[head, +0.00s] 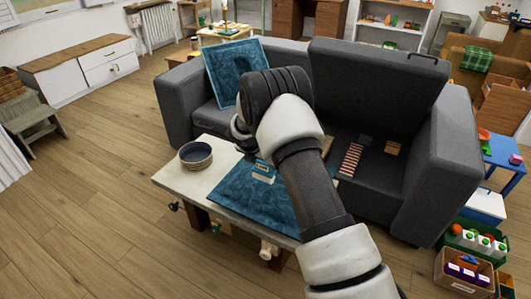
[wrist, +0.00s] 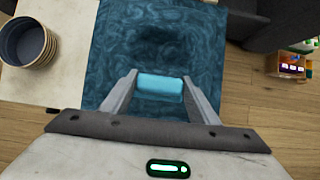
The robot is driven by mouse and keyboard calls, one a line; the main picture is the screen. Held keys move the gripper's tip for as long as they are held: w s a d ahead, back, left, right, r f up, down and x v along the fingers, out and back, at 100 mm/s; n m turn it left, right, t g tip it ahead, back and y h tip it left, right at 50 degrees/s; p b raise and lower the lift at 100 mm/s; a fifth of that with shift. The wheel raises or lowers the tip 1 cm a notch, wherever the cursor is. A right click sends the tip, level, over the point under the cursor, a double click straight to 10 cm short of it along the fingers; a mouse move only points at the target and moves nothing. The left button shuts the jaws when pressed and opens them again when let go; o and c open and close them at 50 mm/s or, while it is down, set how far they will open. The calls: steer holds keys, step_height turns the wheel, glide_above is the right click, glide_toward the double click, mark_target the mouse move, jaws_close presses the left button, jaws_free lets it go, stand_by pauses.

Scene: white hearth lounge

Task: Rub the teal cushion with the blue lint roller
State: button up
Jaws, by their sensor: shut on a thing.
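A teal cushion (head: 233,187) with a swirled pattern lies flat on the pale table (head: 180,180). It fills the middle of the wrist view (wrist: 150,40). My gripper (wrist: 160,82) is over this cushion, with its fingers pointing towards it. It is shut on the blue lint roller (wrist: 160,88), of which a light blue, rounded block shows between the fingers. The rest of the roller is hidden. I cannot tell whether it touches the cushion. In the head view my arm covers part of the cushion and most of the gripper.
A round dark-lined bowl (head: 196,155) stands on the table left of the cushion. Behind is a grey sofa (head: 365,85) with another teal cushion (head: 222,70) leaning on it and small items on its seat. Toy bins (head: 465,270) stand at the right. The wooden floor at left is clear.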

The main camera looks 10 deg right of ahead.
steer(key=shift+r+p, duration=0.5)
steer(key=shift+r, duration=0.55)
